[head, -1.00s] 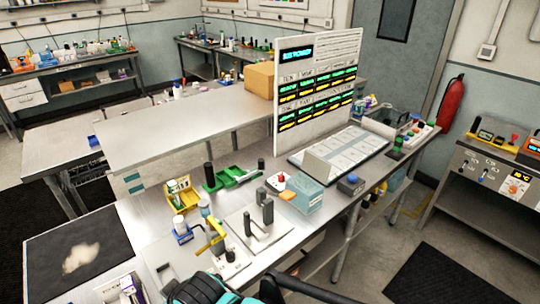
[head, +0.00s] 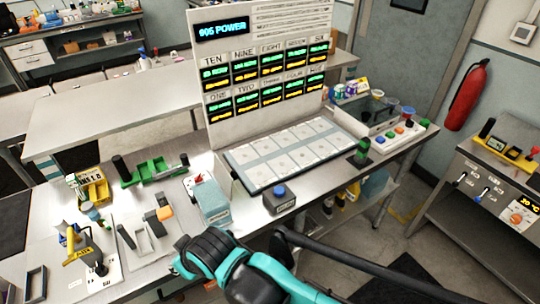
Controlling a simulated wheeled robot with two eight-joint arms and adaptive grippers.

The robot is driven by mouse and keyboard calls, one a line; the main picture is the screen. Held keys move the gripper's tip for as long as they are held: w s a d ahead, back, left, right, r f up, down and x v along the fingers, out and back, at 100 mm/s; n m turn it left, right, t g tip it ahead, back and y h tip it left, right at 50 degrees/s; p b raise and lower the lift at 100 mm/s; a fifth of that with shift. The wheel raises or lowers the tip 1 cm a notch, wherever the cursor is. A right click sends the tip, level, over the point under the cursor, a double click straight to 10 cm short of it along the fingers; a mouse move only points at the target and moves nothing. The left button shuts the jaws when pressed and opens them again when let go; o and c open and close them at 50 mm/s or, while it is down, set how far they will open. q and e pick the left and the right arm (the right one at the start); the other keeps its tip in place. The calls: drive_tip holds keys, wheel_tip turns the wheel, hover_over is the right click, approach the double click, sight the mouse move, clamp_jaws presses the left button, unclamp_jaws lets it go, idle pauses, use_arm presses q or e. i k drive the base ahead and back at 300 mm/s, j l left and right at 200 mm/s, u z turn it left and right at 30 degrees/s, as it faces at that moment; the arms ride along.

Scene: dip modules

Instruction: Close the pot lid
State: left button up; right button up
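I cannot make out a pot or a lid for certain. A pale blue box (head: 212,207) stands near the front edge of the workbench, left of the white tray. Left of it is a plate with a square opening, a dark upright handle and an orange-tipped block (head: 160,214). I cannot tell whether either belongs to the pot. A teal and black arm of mine rises from the bottom middle and covers part of the bench's front edge. Neither gripper's fingertips show.
A tall display panel (head: 265,75) stands behind the white tray (head: 290,150). A dark box with a blue knob (head: 279,199) is at the bench's front edge. A green fixture (head: 155,170) and a yellow bin (head: 90,186) stand left. The rear table (head: 120,115) is mostly clear.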

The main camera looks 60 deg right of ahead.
sight(225, 180)
drive_tip(key=l, duration=0.6)
drive_tip(key=k+l+u, duration=0.1)
drive_tip(key=l, duration=0.5)
drive_tip(key=k+l, duration=0.1)
drive_tip(key=l, duration=0.5)
drive_tip(key=l+u, duration=0.1)
drive_tip(key=l, duration=0.5)
drive_tip(key=k+j+z, duration=0.1)
drive_tip(key=j+z, duration=0.15)
drive_tip(key=z, duration=0.15)
